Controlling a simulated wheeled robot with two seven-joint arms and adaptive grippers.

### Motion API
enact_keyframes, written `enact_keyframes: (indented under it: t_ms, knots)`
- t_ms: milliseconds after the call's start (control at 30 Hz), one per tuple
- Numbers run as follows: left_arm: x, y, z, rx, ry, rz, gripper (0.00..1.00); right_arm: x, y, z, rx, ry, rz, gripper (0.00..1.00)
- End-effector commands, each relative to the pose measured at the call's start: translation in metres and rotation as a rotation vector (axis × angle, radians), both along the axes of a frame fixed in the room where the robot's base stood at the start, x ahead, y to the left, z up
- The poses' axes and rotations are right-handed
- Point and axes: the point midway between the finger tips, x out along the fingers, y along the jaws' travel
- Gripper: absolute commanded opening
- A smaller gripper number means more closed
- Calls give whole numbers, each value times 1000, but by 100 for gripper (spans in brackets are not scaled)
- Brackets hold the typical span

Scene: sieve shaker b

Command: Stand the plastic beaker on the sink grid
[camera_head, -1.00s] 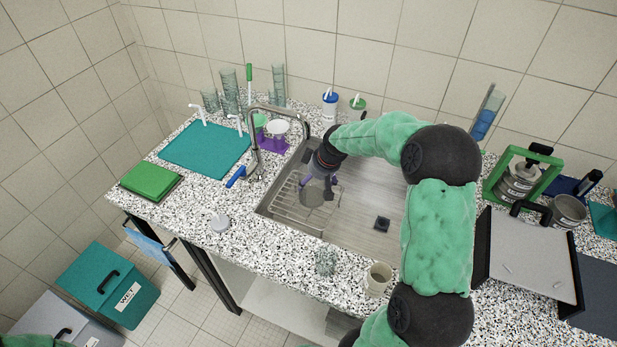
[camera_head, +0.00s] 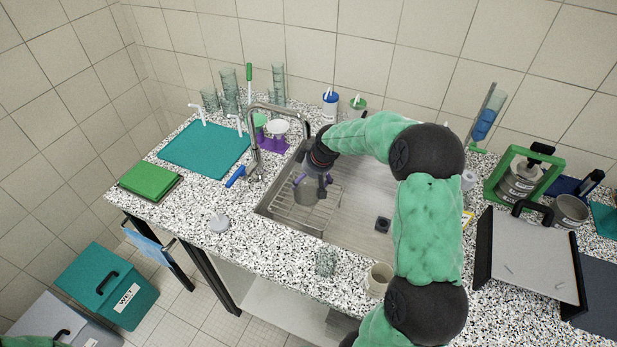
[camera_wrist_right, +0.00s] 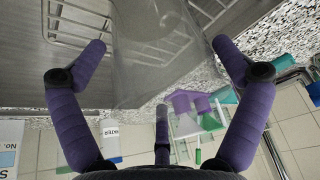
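The plastic beaker (camera_head: 306,192) is a clear, greyish cup. In the head view it appears upright over the left part of the sink grid (camera_head: 290,217), a wire rack in the sink. My right gripper (camera_head: 313,183) is at the beaker from above and behind. In the right wrist view the beaker (camera_wrist_right: 160,50) lies between the purple fingers of this gripper (camera_wrist_right: 160,42), with a narrow gap at both side fingertips, so the gripper looks open around it. The beaker's contact with the grid (camera_wrist_right: 150,45) is hard to see. My left gripper is out of view.
A tap (camera_head: 252,150) arches at the sink's left edge. A clear glass (camera_head: 326,262) and a cream beaker (camera_head: 379,279) stand on the front counter. Bottles (camera_head: 330,105) stand behind the sink. The right part of the basin is bare around the drain (camera_head: 382,224).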

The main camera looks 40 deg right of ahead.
Motion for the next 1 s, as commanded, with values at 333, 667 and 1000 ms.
enact_keyframes:
  t_ms: [333, 667, 1000]
  knots:
    - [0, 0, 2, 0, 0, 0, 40, 0, 0, 3, 0, 0, 0, 100]
    - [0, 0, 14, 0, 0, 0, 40, -18, -2, 51, -3, -4, -1, 100]
    - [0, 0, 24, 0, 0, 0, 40, -40, -3, 103, -1, -2, 0, 100]
